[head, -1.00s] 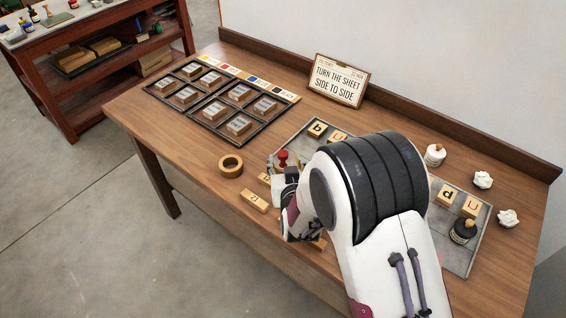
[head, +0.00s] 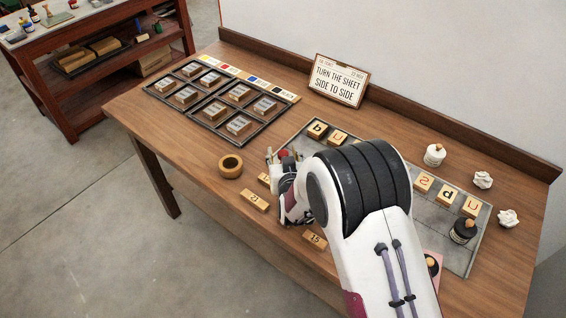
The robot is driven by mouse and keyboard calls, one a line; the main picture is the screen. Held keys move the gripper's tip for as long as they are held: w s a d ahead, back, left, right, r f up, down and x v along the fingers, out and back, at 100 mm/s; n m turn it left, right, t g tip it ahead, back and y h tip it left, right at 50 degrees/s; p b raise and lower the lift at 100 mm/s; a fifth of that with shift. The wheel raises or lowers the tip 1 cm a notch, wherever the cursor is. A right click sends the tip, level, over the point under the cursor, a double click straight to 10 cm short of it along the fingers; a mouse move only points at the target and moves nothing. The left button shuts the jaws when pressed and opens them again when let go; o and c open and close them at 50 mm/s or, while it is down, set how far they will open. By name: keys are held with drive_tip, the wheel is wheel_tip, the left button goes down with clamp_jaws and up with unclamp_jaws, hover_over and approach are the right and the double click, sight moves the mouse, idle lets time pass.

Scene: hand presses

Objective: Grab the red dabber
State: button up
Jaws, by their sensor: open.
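The red dabber (head: 283,153) is at the left edge of the grey sheet board, mostly hidden behind my gripper; only a bit of its red top shows. My gripper (head: 279,160) is open and right at the dabber in this view. Its fingers overlap the dabber, and I cannot tell whether they are around it or in front of it. My arm hides the middle of the board.
A sign (head: 339,81) and block tray (head: 216,101) stand behind.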

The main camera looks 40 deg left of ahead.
sight(283, 153)
idle(0.4)
clamp_jaws()
drive_tip(key=shift+r, duration=0.15)
drive_tip(key=shift+r, duration=4.85)
